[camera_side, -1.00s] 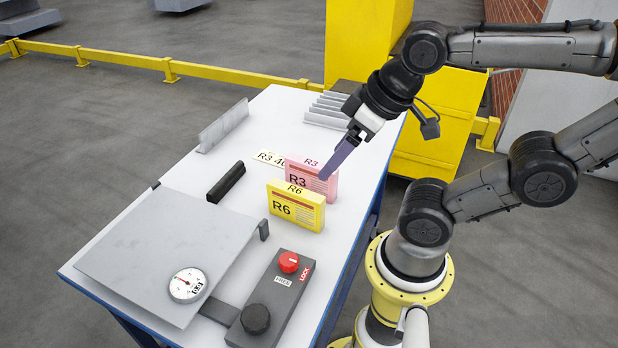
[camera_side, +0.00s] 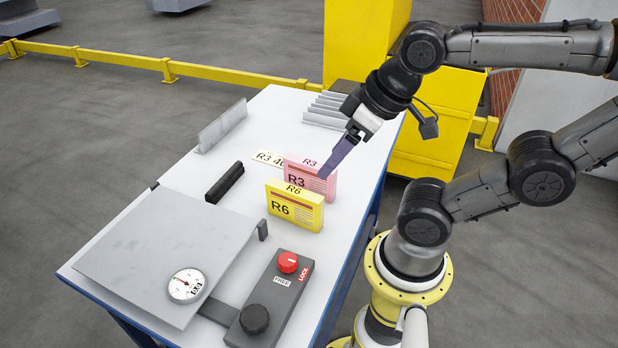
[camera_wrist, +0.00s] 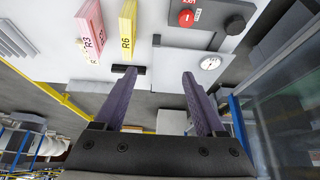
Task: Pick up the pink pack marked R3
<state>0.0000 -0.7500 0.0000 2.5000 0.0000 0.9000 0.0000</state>
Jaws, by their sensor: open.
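The pink pack marked R3 (camera_side: 318,184) stands upright on the white table, just behind the yellow pack marked R6 (camera_side: 296,208). My gripper (camera_side: 324,175) is above and in front of the pink pack in the side view, with its purple fingers partly covering the pack's right part. Whether the fingers touch the pack cannot be told from there. In the wrist view my gripper (camera_wrist: 158,75) is open with nothing between its fingers. There the pink pack (camera_wrist: 92,28) and the yellow pack (camera_wrist: 127,28) lie beyond the left finger, at upper left.
A label card reading R3 (camera_side: 266,157) lies behind the packs. A black bar (camera_side: 225,182), a grey plate with a dial (camera_side: 160,245) and a control box with a red button (camera_side: 270,300) share the table. A grey ridged rack (camera_side: 325,112) stands at the far end.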

